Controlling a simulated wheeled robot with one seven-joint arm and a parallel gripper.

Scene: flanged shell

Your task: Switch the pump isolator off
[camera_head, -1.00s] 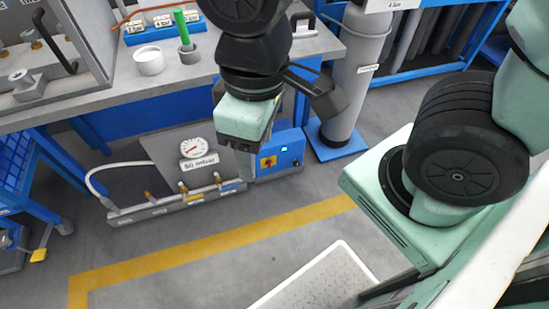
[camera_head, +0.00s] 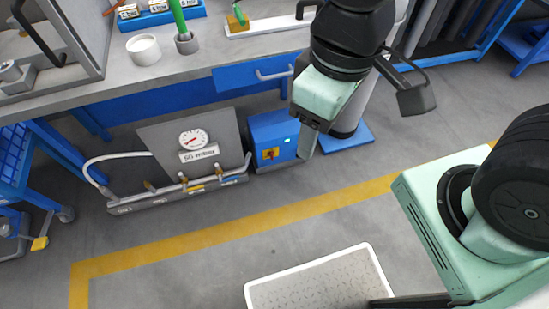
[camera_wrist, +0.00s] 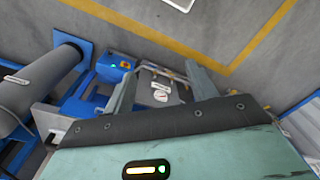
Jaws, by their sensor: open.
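The pump isolator (camera_head: 270,154) is a small red knob on a yellow plate, on the front of a blue pump box (camera_head: 262,128) low behind the yellow line. The knob's exact angle is too small to tell. My gripper (camera_head: 308,148) hangs just right of the box in the head view, overlapping its right edge, apart from the knob. In the wrist view the open fingers (camera_wrist: 163,82) are empty, and the isolator (camera_wrist: 125,64) shows beyond and near the left fingertip.
A gauge panel (camera_head: 195,125) with a pipe manifold (camera_head: 180,191) stands left of the box. A grey cylinder (camera_head: 350,118) on a blue base stands to the right. The bench (camera_head: 200,70) overhangs behind. Open floor (camera_head: 240,235) lies in front, with a pale tray (camera_head: 320,275) nearer.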

